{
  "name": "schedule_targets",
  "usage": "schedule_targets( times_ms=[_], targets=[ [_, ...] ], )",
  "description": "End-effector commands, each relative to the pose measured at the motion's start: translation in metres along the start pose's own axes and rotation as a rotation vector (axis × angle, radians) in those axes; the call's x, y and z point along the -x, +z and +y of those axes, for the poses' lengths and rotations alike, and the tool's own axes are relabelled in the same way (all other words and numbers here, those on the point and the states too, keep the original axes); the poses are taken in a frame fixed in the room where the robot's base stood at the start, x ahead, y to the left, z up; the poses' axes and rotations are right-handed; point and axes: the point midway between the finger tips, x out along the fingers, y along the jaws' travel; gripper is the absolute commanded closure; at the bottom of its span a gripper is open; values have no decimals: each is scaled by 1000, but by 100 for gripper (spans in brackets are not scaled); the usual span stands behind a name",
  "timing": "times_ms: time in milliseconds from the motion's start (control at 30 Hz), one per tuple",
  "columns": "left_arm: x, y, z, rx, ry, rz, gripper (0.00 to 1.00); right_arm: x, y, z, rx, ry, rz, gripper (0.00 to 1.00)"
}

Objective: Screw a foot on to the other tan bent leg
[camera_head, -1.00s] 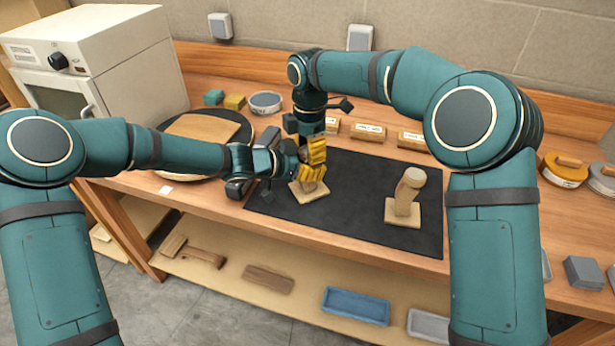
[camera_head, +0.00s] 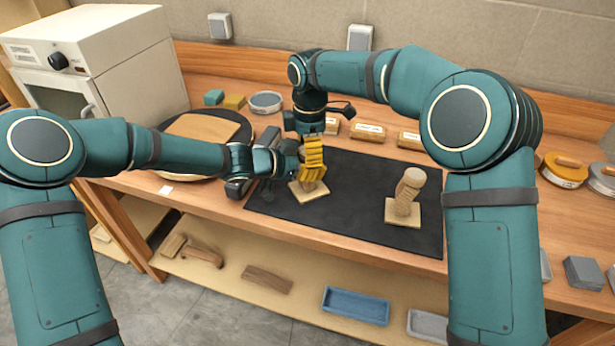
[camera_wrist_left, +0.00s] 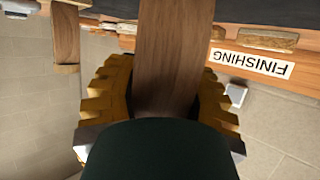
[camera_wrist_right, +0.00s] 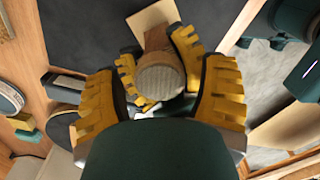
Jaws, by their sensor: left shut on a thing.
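One bent leg (camera_wrist_right: 157,39) stands on a square tan plate (camera_head: 310,195) at the left part of the dark mat. My left gripper (camera_head: 306,172) is shut on this leg from the left; the leg fills the space between its yellow fingers in the left wrist view (camera_wrist_left: 165,70). A round, ribbed foot-like end (camera_wrist_right: 160,80) faces my right wrist camera. My right gripper (camera_wrist_right: 160,88) points down above it, open, with a finger on each side and gaps visible. A second bent leg (camera_head: 405,200) with a round top piece stands on its own plate at the mat's right.
The dark mat (camera_head: 345,215) is clear between the two legs. Labelled wooden blocks (camera_head: 368,132) line its back edge. A round dark turntable (camera_head: 218,165) with a board lies left, before a white oven (camera_head: 130,60). A blue tray (camera_head: 356,305) is on the shelf below.

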Motion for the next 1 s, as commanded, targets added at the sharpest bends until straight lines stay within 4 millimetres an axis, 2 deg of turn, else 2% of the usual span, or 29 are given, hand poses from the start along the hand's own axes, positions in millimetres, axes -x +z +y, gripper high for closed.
schedule_targets(
  times_ms=[133, 400, 500, 1000],
  targets=[
    [0, 0, 0, -1, 0, 1, 100, 6, 0, 0, 0, 2, 1, 28],
    [0, 0, 0, 0, 1, 1, 100, 38, 0, 1, 0, 3, 1, 28],
    [0, 0, 0, 0, 1, 1, 100, 44, 0, 0, 0, 1, 0, 28],
    [0, -1, 0, -1, 1, 1, 100, 48, -3, 0, 47, -6, 0, 27]
  ],
)
